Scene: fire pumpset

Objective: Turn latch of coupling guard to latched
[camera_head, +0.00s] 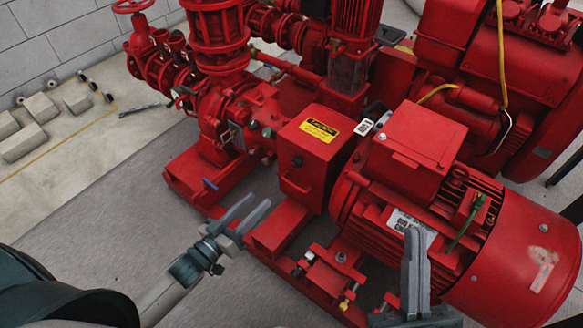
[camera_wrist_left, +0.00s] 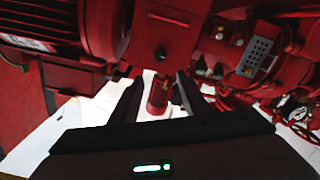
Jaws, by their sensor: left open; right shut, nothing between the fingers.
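The coupling guard (camera_head: 300,168) is a red box with a yellow label on top, between the pump and the motor in the head view. It also shows in the left wrist view (camera_wrist_left: 178,42). A small dark round knob (camera_head: 297,161) on its front face looks like the latch; it also shows in the left wrist view (camera_wrist_left: 160,54). I cannot tell which way it is turned. My left gripper (camera_head: 251,208) is open and empty, left of and lower than the guard in the picture, apart from it. My right gripper (camera_head: 414,240) is shut and empty, upright before the motor.
The red motor (camera_head: 495,250) stands right of the guard, and the red pump with pipes (camera_head: 220,110) stands left. A red base frame (camera_head: 275,230) runs beneath them. Grey floor (camera_head: 115,215) is clear at the left. Pale blocks (camera_head: 40,107) lie far left.

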